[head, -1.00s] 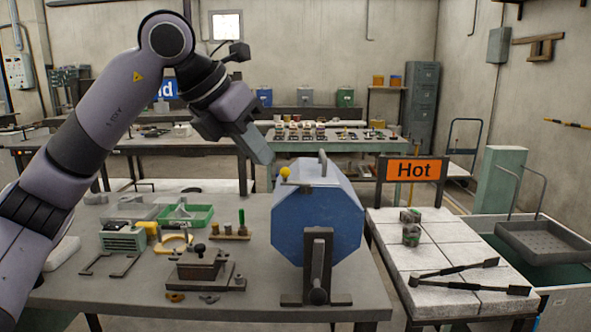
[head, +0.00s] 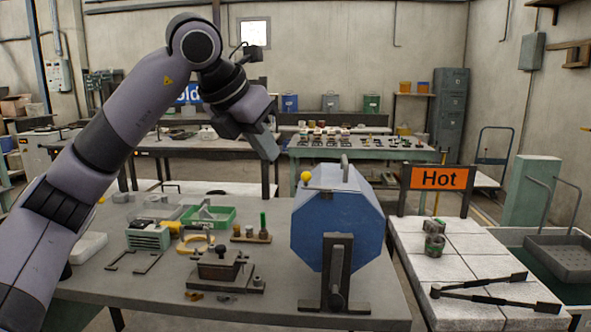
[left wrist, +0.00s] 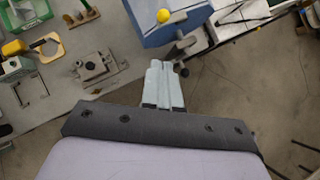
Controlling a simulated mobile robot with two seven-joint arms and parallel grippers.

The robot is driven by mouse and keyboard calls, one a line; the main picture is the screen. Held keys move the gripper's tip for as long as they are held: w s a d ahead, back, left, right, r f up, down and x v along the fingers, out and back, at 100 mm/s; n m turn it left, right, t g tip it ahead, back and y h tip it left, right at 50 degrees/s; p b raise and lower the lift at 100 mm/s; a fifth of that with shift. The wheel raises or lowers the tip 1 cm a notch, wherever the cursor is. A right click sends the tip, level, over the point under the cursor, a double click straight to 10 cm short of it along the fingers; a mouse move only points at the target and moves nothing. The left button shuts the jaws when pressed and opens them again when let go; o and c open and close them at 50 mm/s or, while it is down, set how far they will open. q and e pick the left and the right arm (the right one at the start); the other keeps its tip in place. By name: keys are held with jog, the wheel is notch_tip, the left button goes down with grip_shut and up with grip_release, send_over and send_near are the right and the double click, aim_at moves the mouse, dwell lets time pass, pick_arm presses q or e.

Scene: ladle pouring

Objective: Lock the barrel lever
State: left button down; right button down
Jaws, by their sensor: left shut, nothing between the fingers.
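The blue octagonal barrel (head: 335,222) stands on a dark stand at the right end of the grey workbench. The barrel lever ends in a yellow knob (head: 306,177) at the barrel's upper left; the knob also shows in the left wrist view (left wrist: 163,16). My left gripper (head: 272,156) is shut and empty, in the air above and to the left of the knob, apart from it. In the left wrist view the closed fingers (left wrist: 163,75) point toward the barrel. My right gripper is in neither view.
The grey workbench (head: 120,283) holds a green tray (head: 222,219), a small vise-like block (head: 220,265) and several small parts. An orange Hot sign (head: 438,177) stands behind a white tiled table (head: 465,262) with black tongs (head: 495,299) on it.

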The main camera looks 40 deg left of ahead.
pick_arm(q)
send_near(305, 184)
notch_tip(305, 184, down, 3)
jog(key=s, duration=0.1)
jog(key=shift+w+f+p, duration=0.2)
jog(key=shift+w+p, duration=0.2)
jog(key=shift+w, duration=0.65)
jog(key=shift+w+f+p, duration=0.25)
jog(key=shift+w+p, duration=0.1)
jog(key=shift+w, duration=0.7)
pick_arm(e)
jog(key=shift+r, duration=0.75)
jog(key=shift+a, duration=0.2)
pick_arm(q)
jog(key=shift+w+a+m, duration=0.1)
jog(key=shift+m, duration=0.2)
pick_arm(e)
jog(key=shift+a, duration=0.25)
